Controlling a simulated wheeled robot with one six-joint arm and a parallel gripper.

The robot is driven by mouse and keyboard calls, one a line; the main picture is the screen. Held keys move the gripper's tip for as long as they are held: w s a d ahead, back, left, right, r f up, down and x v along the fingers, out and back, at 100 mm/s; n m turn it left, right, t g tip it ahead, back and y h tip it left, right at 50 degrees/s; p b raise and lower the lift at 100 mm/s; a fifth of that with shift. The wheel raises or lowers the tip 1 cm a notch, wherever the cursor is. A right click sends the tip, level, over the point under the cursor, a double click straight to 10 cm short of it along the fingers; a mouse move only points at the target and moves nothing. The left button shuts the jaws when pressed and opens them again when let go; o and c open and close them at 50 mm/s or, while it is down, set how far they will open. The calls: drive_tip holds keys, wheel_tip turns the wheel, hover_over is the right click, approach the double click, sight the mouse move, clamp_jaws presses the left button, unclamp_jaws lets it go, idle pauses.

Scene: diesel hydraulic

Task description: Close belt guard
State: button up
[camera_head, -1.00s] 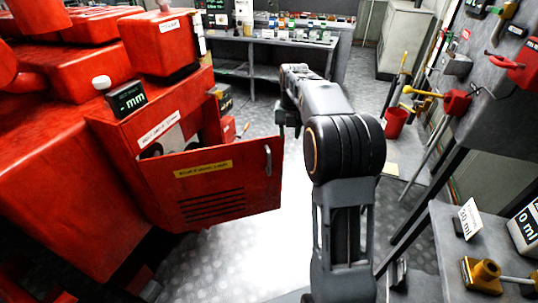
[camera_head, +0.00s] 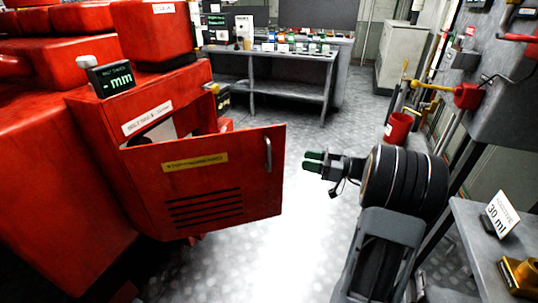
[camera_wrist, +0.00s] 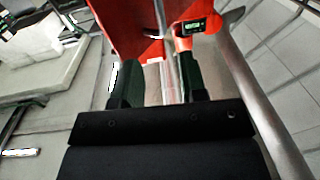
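The belt guard (camera_head: 215,185) is a red hinged panel with dark louvre slots and a yellow label. It stands swung open from the red machine (camera_head: 60,160) in the head view. Its metal handle (camera_head: 267,153) is near the free right edge. My gripper (camera_head: 307,161) is to the right of the guard, apart from it, with its fingers pointing left towards the handle side. The two fingers are spread with nothing between them. In the wrist view the gripper (camera_wrist: 158,75) also shows spread fingers, with red surfaces beyond; which part these are is unclear.
A grey workbench (camera_head: 285,60) with small items stands at the back. A red bucket (camera_head: 398,127) and a grey side table (camera_head: 480,235) are at the right. The metal floor (camera_head: 300,225) between guard and arm is clear.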

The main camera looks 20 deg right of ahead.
hover_over(269, 170)
drive_tip(key=shift+w+d, duration=0.1)
drive_tip(key=shift+w, duration=0.25)
drive_tip(key=shift+c, duration=0.2)
clamp_jaws()
idle(0.3)
